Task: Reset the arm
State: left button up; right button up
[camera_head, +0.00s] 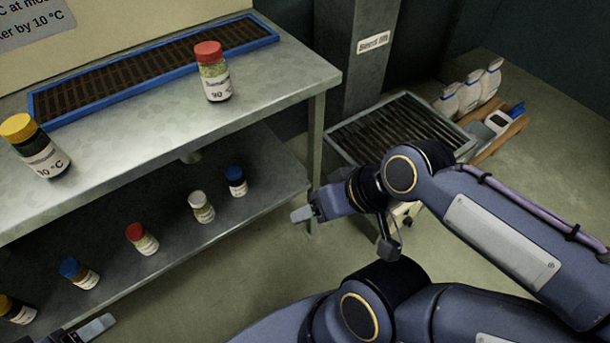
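My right gripper (302,213) is in front of the shelf unit's right leg in the picture, pointing left. I see no object in it, and its finger gap does not show. Part of my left gripper (95,328) shows at the bottom left edge, near the lower shelf's front. Most of it is cut off, so its opening cannot be told. A jar with a red lid (213,72) and a jar with a yellow lid (35,147) stand on the upper shelf, apart from both grippers.
Several small jars, one with a white lid (201,207), stand on the lower shelf. A blue-framed dark tray (278,38) lies on the upper shelf. A slatted metal machine (398,125) stands behind my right arm.

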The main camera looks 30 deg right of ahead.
notch_tip(320, 180, up, 26)
jog(key=p, duration=2.6)
jog(key=shift+r, duration=0.15)
